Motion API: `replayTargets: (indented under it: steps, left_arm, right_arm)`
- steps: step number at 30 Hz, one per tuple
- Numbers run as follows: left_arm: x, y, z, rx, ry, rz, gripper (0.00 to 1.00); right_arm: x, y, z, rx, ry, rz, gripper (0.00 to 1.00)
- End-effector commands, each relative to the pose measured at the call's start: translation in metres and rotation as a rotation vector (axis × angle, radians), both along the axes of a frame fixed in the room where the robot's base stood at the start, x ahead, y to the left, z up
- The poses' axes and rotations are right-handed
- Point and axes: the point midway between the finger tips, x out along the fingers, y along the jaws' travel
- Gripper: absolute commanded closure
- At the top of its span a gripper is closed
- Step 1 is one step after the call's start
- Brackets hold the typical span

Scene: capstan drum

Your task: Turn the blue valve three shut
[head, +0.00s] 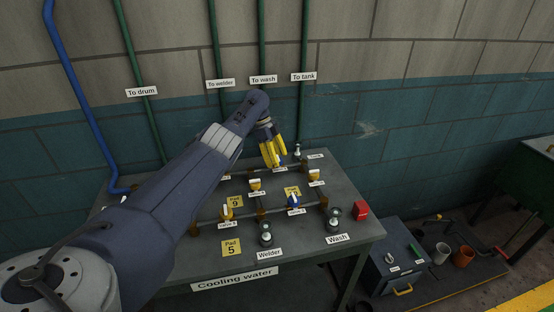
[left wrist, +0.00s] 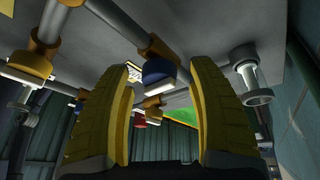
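A blue valve (head: 294,200) with a pale handle sits on the front right pipe of the cooling-water bench. Its small label below is too small to read surely. My left gripper (head: 277,158) reaches over the bench from the left, with its yellow fingers low over the rear pipe, behind that valve. In the left wrist view the left gripper (left wrist: 165,66) is open, its fingers wide apart. A blue valve body (left wrist: 157,68) with a white handle shows between the fingertips; I cannot tell whether they touch it. My right gripper is not in view.
Orange valves (head: 255,184) with pale handles stand on the same pipes. Clear fittings (head: 265,233) stand at the front, with a red box (head: 361,209) at the right. Vertical pipes (head: 134,60) run up the wall behind. A toolbox (head: 398,268) stands at lower right.

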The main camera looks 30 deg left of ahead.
Motion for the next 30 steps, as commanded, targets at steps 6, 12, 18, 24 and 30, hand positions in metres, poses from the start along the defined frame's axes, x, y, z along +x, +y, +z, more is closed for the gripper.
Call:
replayTargets:
  steps: [6,12,18,24,30]
  left_arm:
    - [0.000,0.000,0.000,0.000,0.002,-0.001,0.42]
    - [0.000,0.006,0.015,0.000,0.000,0.000,0.42]
    - [0.000,0.018,0.043,0.000,-0.001,0.000,0.42]
    - [0.000,0.025,0.060,0.000,0.000,0.001,0.42]
    - [-0.001,0.028,0.068,0.000,0.001,0.000,0.42]
  right_arm:
    - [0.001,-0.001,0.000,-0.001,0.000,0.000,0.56]
    - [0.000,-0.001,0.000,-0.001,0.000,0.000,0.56]
    - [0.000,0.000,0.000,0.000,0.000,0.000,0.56]
    - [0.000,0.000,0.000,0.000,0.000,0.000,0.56]
    - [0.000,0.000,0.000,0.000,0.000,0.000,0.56]
